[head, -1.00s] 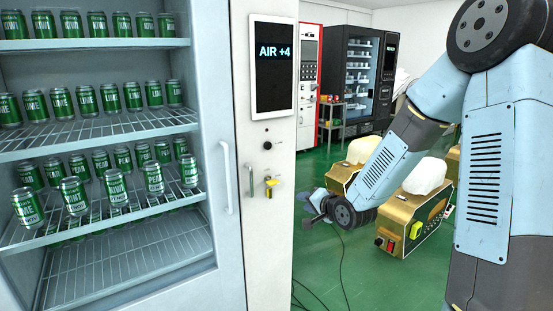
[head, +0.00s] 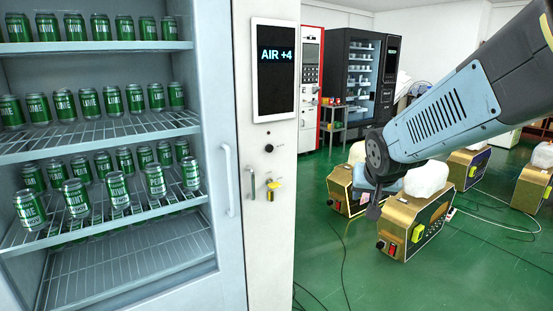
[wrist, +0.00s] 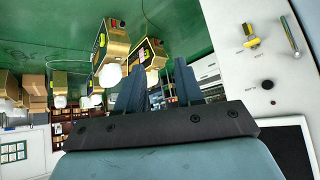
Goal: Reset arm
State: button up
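My gripper (wrist: 160,78) shows in the wrist view with its two blue fingers apart and nothing between them. In the head view my gripper (head: 374,203) is small and dark at the end of my blue and grey arm. It hangs in front of two gold machines and its fingers are hard to make out. My arm comes in from the right edge and slopes down to the left. The wrist view is turned over, with the green floor at the top.
A vending machine holding green cans (head: 121,190) stands at left, with its white panel (head: 266,215) and yellow-tagged lock (head: 272,186). Gold machines (head: 416,228) with white tops stand on the green floor. A black vending machine (head: 362,80) is behind. Thin cables cross the floor.

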jog(key=s+d+r+n+g, duration=0.1)
jog(key=s+r, duration=0.1)
jog(key=s, duration=0.6)
jog(key=s+d+r+n+g, duration=0.1)
jog(key=s+r, duration=0.2)
jog(key=s, duration=0.6)
jog(key=shift+g+y, duration=0.3)
jog(key=shift+y, duration=0.1)
jog(key=shift+o, duration=0.4)
jog(key=shift+s, duration=0.1)
